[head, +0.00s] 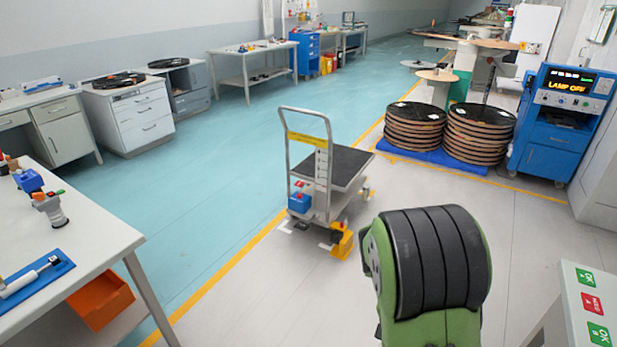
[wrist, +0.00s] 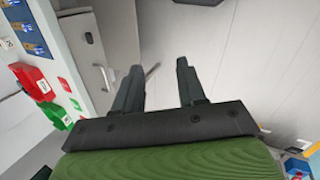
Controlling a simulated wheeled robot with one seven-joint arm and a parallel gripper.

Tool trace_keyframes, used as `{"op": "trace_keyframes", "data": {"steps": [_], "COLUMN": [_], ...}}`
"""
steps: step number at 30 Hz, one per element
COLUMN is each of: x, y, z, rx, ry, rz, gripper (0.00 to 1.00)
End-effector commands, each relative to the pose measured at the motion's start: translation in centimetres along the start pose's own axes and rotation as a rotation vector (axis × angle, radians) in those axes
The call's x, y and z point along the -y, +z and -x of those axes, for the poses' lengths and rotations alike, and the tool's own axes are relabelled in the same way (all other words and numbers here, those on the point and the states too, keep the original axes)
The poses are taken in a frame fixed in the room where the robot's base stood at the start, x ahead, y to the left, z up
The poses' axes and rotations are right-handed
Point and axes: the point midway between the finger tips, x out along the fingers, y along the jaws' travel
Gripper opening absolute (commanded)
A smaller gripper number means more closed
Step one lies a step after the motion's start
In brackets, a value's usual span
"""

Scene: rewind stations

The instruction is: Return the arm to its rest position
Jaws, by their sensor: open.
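My gripper (wrist: 158,88) shows in the wrist view with its two dark fingers apart and nothing between them. Beyond the fingers are a pale floor and a light grey cabinet (wrist: 103,50). In the head view a green and black part of my arm stands at the lower middle right, and the gripper's fingers are hidden there.
A table with OK and red labels (head: 572,300) is at the lower right. A lift cart (head: 345,168) stands ahead, with stacked reels (head: 415,125) and a blue machine (head: 560,125) behind. A workbench (head: 95,235) is at left.

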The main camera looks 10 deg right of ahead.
Motion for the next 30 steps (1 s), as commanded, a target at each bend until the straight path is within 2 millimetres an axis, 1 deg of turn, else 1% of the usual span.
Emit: {"op": "trace_keyframes", "data": {"steps": [1, 2, 3, 5, 6, 8, 9, 12, 15, 18, 21, 30], "x": [-0.3, -0.3, -0.4, -0.6, -0.9, -1.3, -1.6, -2.3, -2.8, -2.9, -2.9, -2.9], "y": [1.2, 1.9, 3.0, 4.8, 6.1, 8.2, 9.6, 13.1, 15.7, 17.0, 17.3, 17.3], "z": [3.1, 4.6, 6.5, 9.2, 10.9, 13.2, 14.6, 17.2, 18.5, 18.9, 18.9, 18.9], "rx": [-0.051, -0.081, -0.124, -0.195, -0.245, -0.326, -0.382, -0.521, -0.628, -0.685, -0.698, -0.698], "ry": [-0.081, -0.126, -0.181, -0.258, -0.303, -0.363, -0.397, -0.456, -0.483, -0.491, -0.492, -0.492], "rz": [0.033, 0.056, 0.091, 0.143, 0.179, 0.235, 0.271, 0.358, 0.422, 0.455, 0.464, 0.464], "gripper": [0.40, 0.40, 0.40, 0.40, 0.40, 0.40, 0.40, 0.40, 0.40, 0.40, 0.40, 0.40]}}
